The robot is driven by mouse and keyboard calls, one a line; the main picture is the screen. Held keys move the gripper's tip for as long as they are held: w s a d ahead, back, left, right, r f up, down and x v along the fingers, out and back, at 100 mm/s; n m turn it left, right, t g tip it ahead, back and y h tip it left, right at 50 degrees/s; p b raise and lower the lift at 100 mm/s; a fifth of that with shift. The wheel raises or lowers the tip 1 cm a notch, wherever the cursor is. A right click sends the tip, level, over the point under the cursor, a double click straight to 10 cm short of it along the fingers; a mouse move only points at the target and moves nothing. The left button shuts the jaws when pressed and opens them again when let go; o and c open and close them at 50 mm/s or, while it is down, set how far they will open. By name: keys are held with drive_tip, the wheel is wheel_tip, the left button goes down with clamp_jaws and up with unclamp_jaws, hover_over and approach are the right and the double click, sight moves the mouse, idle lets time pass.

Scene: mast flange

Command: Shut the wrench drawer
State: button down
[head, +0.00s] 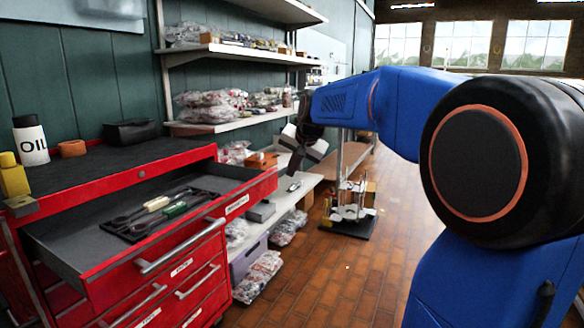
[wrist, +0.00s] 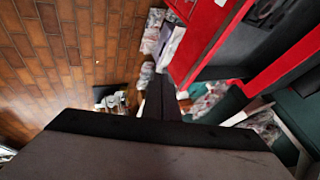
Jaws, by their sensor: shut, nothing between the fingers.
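The red tool cabinet (head: 140,170) stands at the left in the head view. Its top drawer (head: 262,187) is pulled well out, with a long metal handle (head: 180,247) and a white label too small to read. Tools with pale and green handles lie on a dark tray (head: 130,228) inside it. My gripper (head: 296,170) is shut and empty, just beyond the drawer's far right corner and apart from it as far as I can tell. In the wrist view, my shut fingers (wrist: 160,92) show at the middle, and the red drawer front (wrist: 205,35) is at the upper right.
Lower red drawers (head: 185,285) appear shut. An oil bottle (head: 30,140) and a dark pouch (head: 132,132) stand on the cabinet top. Shelves (head: 225,122) with bagged parts line the wall behind.

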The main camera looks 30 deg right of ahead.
drive_tip(key=shift+w+a+f, duration=0.35)
drive_tip(key=shift+w+f, duration=0.55)
drive_tip(key=shift+w, duration=0.3)
drive_tip(key=shift+w+a+f, duration=0.4)
drive_tip(key=shift+w+f, duration=0.45)
drive_tip(key=shift+w, duration=0.3)
drive_tip(key=shift+w+a+f, duration=0.35)
drive_tip(key=shift+w+f, duration=0.55)
drive_tip(key=shift+w, duration=0.3)
hover_over(210, 179)
drive_tip(key=s, duration=0.1)
drive_tip(key=shift+d, duration=0.15)
drive_tip(key=shift+w+a+r, duration=0.1)
drive_tip(key=shift+w+a, duration=0.15)
drive_tip(key=shift+w, duration=0.05)
drive_tip(key=shift+r, duration=0.1)
